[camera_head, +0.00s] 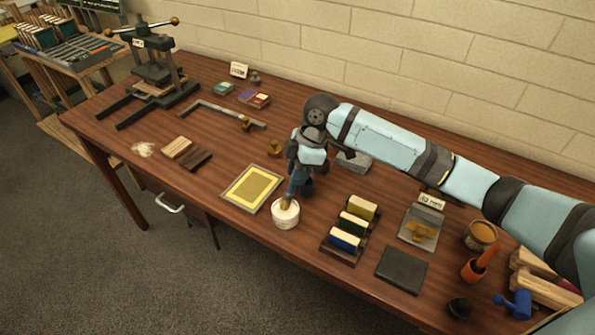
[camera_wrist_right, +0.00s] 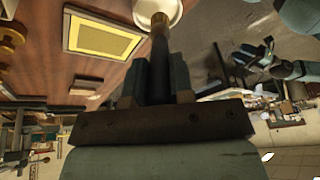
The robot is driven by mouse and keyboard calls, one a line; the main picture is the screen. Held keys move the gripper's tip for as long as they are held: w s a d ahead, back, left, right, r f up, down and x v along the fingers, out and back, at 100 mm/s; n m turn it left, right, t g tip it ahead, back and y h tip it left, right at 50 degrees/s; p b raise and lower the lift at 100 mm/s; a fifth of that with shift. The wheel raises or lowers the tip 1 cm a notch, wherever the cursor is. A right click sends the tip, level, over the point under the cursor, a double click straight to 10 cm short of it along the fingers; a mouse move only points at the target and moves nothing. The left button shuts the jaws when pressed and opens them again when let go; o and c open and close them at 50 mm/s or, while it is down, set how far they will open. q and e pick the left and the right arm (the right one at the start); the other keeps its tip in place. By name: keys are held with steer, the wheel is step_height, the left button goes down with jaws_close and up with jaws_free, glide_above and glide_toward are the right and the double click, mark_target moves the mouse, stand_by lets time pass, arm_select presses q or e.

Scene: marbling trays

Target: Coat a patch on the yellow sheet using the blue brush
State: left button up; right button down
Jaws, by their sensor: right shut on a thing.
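The yellow sheet (camera_head: 252,187) lies flat in a thin pale frame on the table, and it also shows in the wrist view (camera_wrist_right: 103,38). My right gripper (camera_head: 297,177) is shut on the brush (camera_wrist_right: 159,55), just right of the sheet. The brush is nearly upright, with its lower end inside the white pot (camera_head: 286,219). In the wrist view the handle looks dark between the fingers, and the white pot (camera_wrist_right: 172,10) is at the top edge.
Wood blocks (camera_head: 177,147) and a press (camera_head: 152,70) are left.

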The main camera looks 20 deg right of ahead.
steer(key=shift+f, duration=0.6)
stand_by(0.4)
steer(key=shift+f+p, duration=0.1)
steer(key=shift+p, duration=0.35)
stand_by(2.0)
step_height(320, 180, up, 3)
steer(key=p, duration=0.3)
steer(key=shift+r, duration=0.2)
step_height(320, 180, up, 2)
steer(key=p, duration=0.2)
steer(key=shift+p, duration=0.35)
steer(key=shift+r+p, duration=0.9)
steer(key=shift+f, duration=0.1)
